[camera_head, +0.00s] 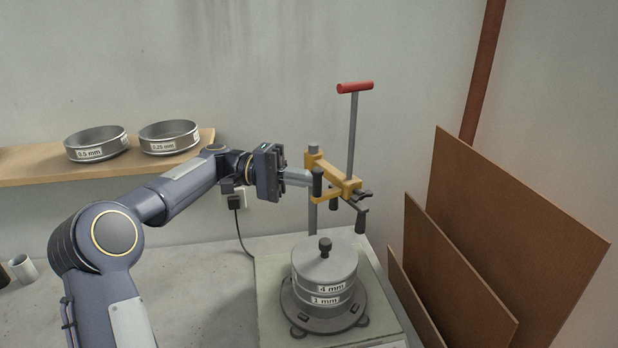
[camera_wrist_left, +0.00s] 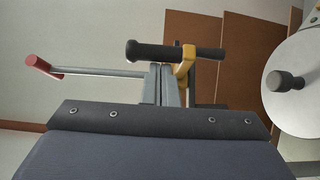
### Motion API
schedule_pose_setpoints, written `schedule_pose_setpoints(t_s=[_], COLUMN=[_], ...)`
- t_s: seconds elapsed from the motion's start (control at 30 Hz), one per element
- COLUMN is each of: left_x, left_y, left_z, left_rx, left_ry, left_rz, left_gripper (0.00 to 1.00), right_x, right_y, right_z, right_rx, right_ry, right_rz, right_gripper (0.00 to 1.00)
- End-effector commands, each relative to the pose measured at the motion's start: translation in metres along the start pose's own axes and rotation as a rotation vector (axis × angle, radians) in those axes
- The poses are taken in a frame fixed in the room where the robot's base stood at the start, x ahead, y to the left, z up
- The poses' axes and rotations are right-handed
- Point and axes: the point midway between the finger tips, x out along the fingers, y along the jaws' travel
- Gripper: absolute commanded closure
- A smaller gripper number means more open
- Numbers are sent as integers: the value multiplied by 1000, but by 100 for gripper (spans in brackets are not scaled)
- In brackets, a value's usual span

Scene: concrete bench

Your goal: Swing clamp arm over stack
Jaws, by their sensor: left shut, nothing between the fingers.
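The yellow clamp arm (camera_head: 335,177) sits on an upright post behind the sieve stack (camera_head: 322,278). It points right and toward me, above the stack's rear; whether it is over the lid knob (camera_head: 325,247) I cannot tell. A rod with a red handle (camera_head: 355,87) stands up from it. A black grip (camera_head: 317,182) hangs at its left side. My left gripper (camera_head: 308,179) is shut and empty, its fingertips right at this grip. In the wrist view the grip (camera_wrist_left: 175,52) crosses just beyond the fingertips (camera_wrist_left: 165,84); contact is unclear. The stack is labelled 4 mm and 1 mm.
Brown boards (camera_head: 500,240) lean at the right, close to the stack's base plate (camera_head: 268,318). A shelf (camera_head: 40,166) at the left holds two sieves (camera_head: 170,137). A cable hangs from a wall plug (camera_head: 236,202).

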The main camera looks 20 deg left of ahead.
Motion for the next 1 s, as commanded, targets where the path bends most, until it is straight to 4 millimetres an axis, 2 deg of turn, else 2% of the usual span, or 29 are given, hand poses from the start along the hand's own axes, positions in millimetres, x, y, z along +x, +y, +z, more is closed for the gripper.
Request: schedule_pose_setpoints(t_s=[0.27, 1.0], left_x=[-7, -7], left_y=[0, 0], left_z=[0, 0], left_rx=[0, 0], left_ry=[1, 2], left_rz=[-1, -1], left_gripper=[100, 100], right_x=[0, 0], right_y=[0, 0], right_z=[0, 0], right_rx=[0, 0], right_ry=[0, 0], right_rz=[0, 0], right_gripper=[30, 30])
